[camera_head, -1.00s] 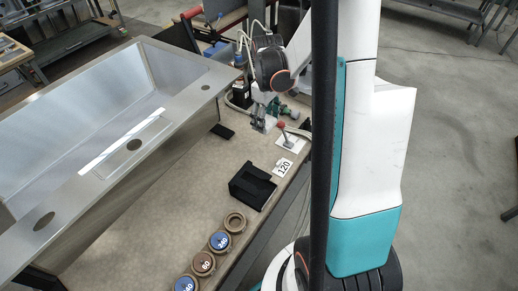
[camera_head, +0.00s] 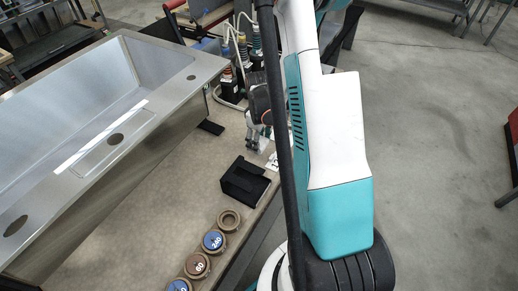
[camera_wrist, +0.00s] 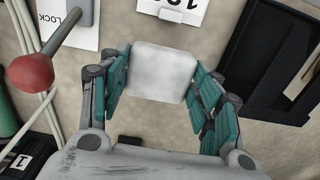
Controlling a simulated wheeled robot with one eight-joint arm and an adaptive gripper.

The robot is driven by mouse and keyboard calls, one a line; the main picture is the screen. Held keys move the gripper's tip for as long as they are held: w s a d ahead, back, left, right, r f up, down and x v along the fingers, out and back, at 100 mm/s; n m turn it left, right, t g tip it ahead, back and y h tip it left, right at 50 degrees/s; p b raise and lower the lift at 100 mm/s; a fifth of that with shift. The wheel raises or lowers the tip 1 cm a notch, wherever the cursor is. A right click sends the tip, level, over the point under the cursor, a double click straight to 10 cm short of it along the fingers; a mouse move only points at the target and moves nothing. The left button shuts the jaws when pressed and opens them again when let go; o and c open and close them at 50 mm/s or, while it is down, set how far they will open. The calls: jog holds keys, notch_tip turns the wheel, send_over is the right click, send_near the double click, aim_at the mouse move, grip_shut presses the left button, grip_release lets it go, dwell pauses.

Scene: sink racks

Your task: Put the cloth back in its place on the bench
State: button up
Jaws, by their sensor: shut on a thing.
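In the wrist view, my gripper (camera_wrist: 160,95) has its teal fingers on either side of a pale, rounded-square pad, which looks like the cloth (camera_wrist: 162,72). The fingers are shut on it, and it hangs over the bench surface. In the head view, my gripper (camera_head: 258,140) is low over the bench (camera_head: 165,195), just beyond the black open holder (camera_head: 245,180). The cloth cannot be made out in that view. Which spot on the bench is the cloth's place is not clear.
Numbered round pieces (camera_head: 214,241) and an empty ring (camera_head: 229,220) line the bench's front. The steel sink (camera_head: 90,150) is at left. A red-knobbed lever (camera_wrist: 32,74) and a number card (camera_wrist: 175,10) are near my gripper. A flat black pad (camera_head: 211,127) lies by the sink.

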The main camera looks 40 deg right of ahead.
jog(key=shift+f+b, duration=0.6)
jog(key=shift+f, duration=1.5)
jog(key=shift+f, duration=0.1)
jog(key=o, duration=1)
jog(key=shift+o, duration=0.2)
notch_tip(320, 180, up, 12)
jog(key=p, duration=0.4)
